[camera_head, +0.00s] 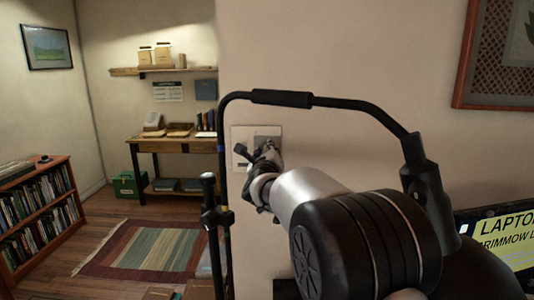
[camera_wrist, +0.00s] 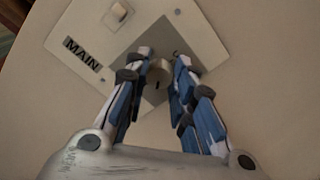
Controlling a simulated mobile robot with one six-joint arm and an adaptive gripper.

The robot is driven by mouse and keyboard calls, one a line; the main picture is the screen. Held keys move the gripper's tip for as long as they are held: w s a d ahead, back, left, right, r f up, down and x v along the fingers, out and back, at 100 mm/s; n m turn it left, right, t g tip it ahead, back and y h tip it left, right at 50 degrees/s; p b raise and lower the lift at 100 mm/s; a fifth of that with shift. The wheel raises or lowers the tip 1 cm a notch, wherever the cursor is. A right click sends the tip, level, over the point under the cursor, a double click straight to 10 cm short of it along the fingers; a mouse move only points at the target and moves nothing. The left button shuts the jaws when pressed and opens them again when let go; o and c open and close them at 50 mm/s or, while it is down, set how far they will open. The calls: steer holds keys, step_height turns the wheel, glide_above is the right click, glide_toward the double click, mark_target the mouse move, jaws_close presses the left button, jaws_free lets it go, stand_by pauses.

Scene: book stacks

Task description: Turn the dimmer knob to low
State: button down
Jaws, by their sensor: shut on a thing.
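The dimmer knob (camera_wrist: 158,73) is a small pale round knob with a dark mark on its face. It sits on a grey square (camera_wrist: 210,45) of a white wall plate (camera_wrist: 75,28). My gripper (camera_wrist: 160,62) has its blue and white fingers on both sides of the knob and is shut on it. In the head view, my gripper (camera_head: 264,160) is at the wall plate (camera_head: 238,134) and hides the knob. The plate appears tilted in the wrist view.
A dark MAIN label (camera_wrist: 82,54) and a small switch (camera_wrist: 119,12) are on the same plate. A framed picture (camera_head: 498,55) and a laptop sign (camera_head: 500,240) are at the right. A bookcase (camera_head: 40,215), rug (camera_head: 145,248) and desk (camera_head: 170,146) stand away to the left.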

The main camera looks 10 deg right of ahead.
steer(key=n+p, duration=0.3)
steer(key=n, duration=0.6)
steer(key=n+p, duration=0.2)
steer(key=n, duration=0.8)
steer(key=n+p, duration=0.3)
steer(key=n, duration=0.6)
steer(key=shift+f+n+p, duration=0.25)
steer(key=shift+n+p, duration=0.1)
steer(key=shift+n, duration=0.05)
steer(key=c, duration=1.4)
jaws_free()
steer(key=shift+o, duration=0.2)
steer(key=shift+s, duration=0.1)
